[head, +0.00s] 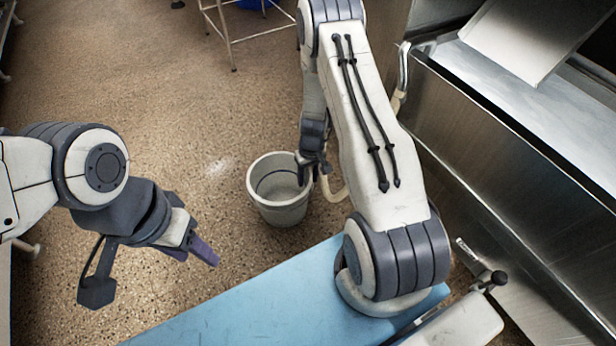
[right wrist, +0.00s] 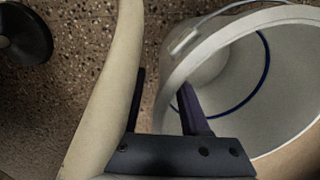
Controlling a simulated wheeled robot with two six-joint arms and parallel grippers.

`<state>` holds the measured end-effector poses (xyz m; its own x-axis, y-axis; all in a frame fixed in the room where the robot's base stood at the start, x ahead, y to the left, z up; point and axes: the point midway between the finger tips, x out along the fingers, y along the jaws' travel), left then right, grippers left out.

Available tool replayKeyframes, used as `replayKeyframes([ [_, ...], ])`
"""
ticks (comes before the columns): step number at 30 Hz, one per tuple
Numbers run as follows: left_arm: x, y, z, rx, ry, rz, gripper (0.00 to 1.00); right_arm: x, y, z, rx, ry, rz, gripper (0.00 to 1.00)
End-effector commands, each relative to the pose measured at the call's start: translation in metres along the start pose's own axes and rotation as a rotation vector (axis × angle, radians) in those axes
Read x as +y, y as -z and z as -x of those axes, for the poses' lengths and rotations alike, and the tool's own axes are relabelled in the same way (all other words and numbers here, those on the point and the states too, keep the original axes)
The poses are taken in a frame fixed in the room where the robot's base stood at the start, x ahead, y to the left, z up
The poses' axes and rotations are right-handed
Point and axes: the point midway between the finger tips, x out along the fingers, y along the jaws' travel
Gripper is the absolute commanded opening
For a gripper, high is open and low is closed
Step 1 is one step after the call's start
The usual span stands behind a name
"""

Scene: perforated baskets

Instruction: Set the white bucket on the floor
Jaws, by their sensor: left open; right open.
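The white bucket (head: 272,212) is upright over the speckled floor, left of my right forearm; its base looks to be at the floor, but contact is not clear. Its wall and a blue ring inside show in the right wrist view (right wrist: 225,80). My right gripper (head: 312,172) is open at the bucket's right rim. In the right wrist view my right gripper (right wrist: 162,80) has one finger inside the bucket and the other outside, with the wall between them. My left gripper (head: 202,250) is open and empty, apart from the bucket, to its lower left.
A light blue surface (head: 240,310) lies in front of the bucket. A metal counter (head: 500,150) runs along the right. A cream curved tube (right wrist: 112,80) is close beside my right gripper. A stool frame (head: 228,35) stands at the back. The floor left of the bucket is clear.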

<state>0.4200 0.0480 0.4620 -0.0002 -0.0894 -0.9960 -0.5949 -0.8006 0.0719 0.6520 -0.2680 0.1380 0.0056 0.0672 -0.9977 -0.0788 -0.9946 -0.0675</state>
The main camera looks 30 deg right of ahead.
Motion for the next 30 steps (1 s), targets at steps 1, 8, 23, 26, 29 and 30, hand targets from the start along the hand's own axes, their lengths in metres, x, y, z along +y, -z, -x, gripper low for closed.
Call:
replayKeyframes([
  [1,0.0,0.0,0.004,0.0,0.0,0.0,0.5,0.0,0.0,0.005,0.001,0.0,0.0,0.46],
  [8,0.003,0.002,0.035,0.0,0.0,0.0,0.5,-0.001,0.0,0.046,0.002,0.0,0.0,0.46],
  [23,0.006,0.004,0.082,0.0,0.0,0.0,0.5,0.0,0.0,0.121,0.0,0.0,0.0,0.46],
  [26,0.006,0.004,0.083,0.0,0.0,0.0,0.5,0.0,0.0,0.123,0.0,0.0,0.001,0.46],
  [29,0.006,0.004,0.082,0.0,0.0,0.0,0.5,-0.008,0.002,0.131,0.003,0.001,0.016,0.46],
  [30,0.006,0.004,0.082,0.0,0.0,0.0,0.5,-0.017,0.004,0.139,0.006,0.002,0.031,0.46],
])
